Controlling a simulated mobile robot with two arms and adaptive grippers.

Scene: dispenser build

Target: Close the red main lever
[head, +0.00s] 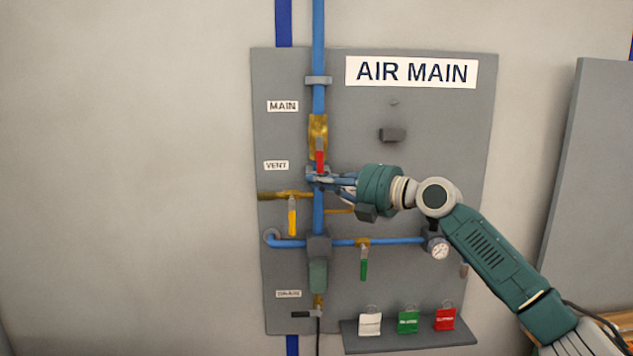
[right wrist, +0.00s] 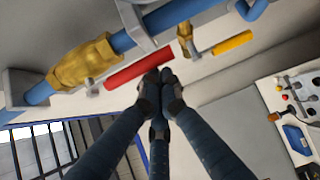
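The red main lever (head: 320,161) hangs straight down from the brass valve (head: 318,128) on the blue vertical pipe, in line with the pipe. In the right wrist view the red lever (right wrist: 138,70) lies parallel to the pipe, beside the brass valve body (right wrist: 85,63). My right gripper (head: 318,178) is at the lever's lower end, reaching in from the right. In the right wrist view its fingertips (right wrist: 160,82) are drawn together, close to the lever's free end, with nothing visible between them. I cannot tell whether they touch the lever. My left gripper is not in view.
A yellow vent lever (head: 292,216) hangs just below left, and a green lever (head: 364,262) lower right. A gauge (head: 439,247) is near my right forearm. A shelf (head: 405,341) holds white, green and red tags. The wall left of the panel is clear.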

